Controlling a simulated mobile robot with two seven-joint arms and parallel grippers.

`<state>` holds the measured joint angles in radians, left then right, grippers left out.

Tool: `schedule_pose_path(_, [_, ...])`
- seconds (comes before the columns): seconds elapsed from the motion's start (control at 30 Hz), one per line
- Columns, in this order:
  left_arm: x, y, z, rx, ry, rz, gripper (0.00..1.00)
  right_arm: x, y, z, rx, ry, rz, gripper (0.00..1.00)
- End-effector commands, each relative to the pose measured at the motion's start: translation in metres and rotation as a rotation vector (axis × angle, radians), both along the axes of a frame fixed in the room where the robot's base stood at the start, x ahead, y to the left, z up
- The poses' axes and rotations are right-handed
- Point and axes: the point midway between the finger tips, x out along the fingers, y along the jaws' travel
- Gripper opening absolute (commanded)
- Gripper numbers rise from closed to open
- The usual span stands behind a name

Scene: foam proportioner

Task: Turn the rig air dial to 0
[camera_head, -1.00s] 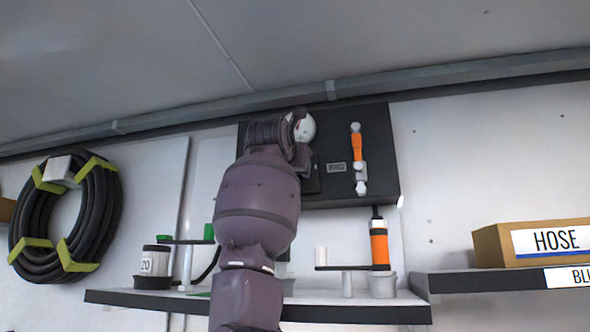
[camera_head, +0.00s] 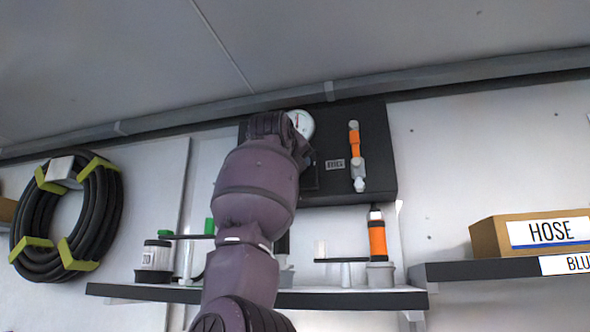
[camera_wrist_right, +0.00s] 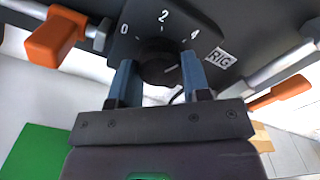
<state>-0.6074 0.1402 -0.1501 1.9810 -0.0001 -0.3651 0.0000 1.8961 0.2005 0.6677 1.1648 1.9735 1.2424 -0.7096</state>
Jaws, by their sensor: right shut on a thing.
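The rig air dial (camera_wrist_right: 158,68) is a round black knob on a dark panel in the right wrist view. The numbers 0, 2 and 4 run around it from left to right, with a RIG label (camera_wrist_right: 220,58) to the right of the 4. A small pale mark shows on the knob's right side, towards the 4 side. My right gripper (camera_wrist_right: 158,72) has its two blue fingers shut on the knob, one on each side. In the head view my right arm covers the knob and the fingers. My left gripper is not in view.
A white gauge (camera_head: 302,123) and an orange-and-white valve (camera_head: 355,157) are on the black panel (camera_head: 378,130). Below, a shelf (camera_head: 345,299) holds a dark container (camera_head: 156,258) and an orange cylinder (camera_head: 377,239). A coiled hose (camera_head: 68,217) hangs left; a HOSE box (camera_head: 530,233) stands right.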

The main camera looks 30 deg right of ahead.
Motion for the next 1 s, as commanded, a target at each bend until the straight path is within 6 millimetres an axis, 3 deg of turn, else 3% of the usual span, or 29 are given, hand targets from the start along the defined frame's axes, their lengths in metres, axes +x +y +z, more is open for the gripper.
schedule_pose_path(1.0, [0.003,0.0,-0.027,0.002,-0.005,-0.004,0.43,0.0,0.0,0.0,-0.626,0.732,0.001,0.2])
